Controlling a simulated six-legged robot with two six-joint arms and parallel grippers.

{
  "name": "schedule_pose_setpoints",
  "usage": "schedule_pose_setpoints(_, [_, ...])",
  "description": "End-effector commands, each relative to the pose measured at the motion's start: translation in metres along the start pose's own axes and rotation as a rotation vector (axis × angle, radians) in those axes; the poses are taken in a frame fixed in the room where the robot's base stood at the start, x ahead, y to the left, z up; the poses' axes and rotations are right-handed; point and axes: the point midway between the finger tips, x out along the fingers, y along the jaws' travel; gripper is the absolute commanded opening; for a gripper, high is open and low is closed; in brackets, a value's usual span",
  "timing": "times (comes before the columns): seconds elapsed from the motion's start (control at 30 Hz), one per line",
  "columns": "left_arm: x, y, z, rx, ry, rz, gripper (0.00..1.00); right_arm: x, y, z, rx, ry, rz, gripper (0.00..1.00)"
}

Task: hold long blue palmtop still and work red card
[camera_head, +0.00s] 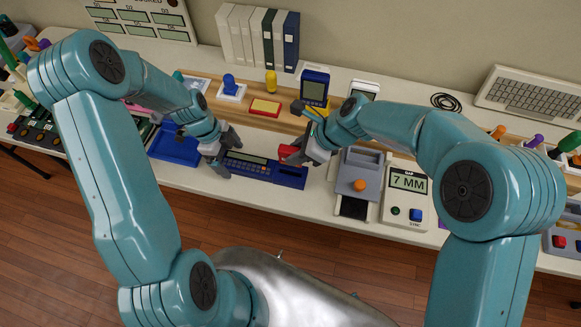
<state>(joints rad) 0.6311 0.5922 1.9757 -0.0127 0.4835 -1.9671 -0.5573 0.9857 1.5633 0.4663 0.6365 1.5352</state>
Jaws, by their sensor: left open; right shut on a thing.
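The long blue palmtop (289,177) lies on the white table in front of me, with a small screen and keys on its left part. My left gripper (220,163) is open at the palmtop's left end; I cannot tell if its fingers touch the case. A red card (287,152) shows above the palmtop's right part. My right gripper (297,157) is shut on the red card. The lower edge of the card is close to the palmtop, and I cannot tell whether it is in it or just above it.
A blue tray (172,150) lies left of the palmtop. A grey device with an orange knob (360,185) and a meter reading "7 MM" (408,182) stand to the right. Behind are a wooden shelf with a yellow-red block (265,107) and a blue handheld (314,90).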

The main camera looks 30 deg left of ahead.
Motion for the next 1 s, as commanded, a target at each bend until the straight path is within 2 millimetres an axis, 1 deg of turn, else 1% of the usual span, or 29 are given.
schedule_pose_setpoints(0.03, [-0.005,0.000,0.000,0.000,-0.001,-0.002,0.95,0.000,0.000,0.000,0.000,0.000,0.000,0.00])
schedule_pose_setpoints(0.6, [-0.055,-0.001,0.000,0.000,-0.001,-0.003,0.95,0.000,0.000,0.000,0.000,0.000,0.000,0.00])
schedule_pose_setpoints(0.77, [-0.063,0.000,0.000,0.000,0.000,-0.001,0.95,0.000,0.000,0.000,0.000,0.000,0.000,0.00])
schedule_pose_setpoints(1.0, [-0.063,0.000,0.000,0.000,0.000,0.000,0.95,0.000,0.000,0.000,0.000,0.000,0.000,0.00])
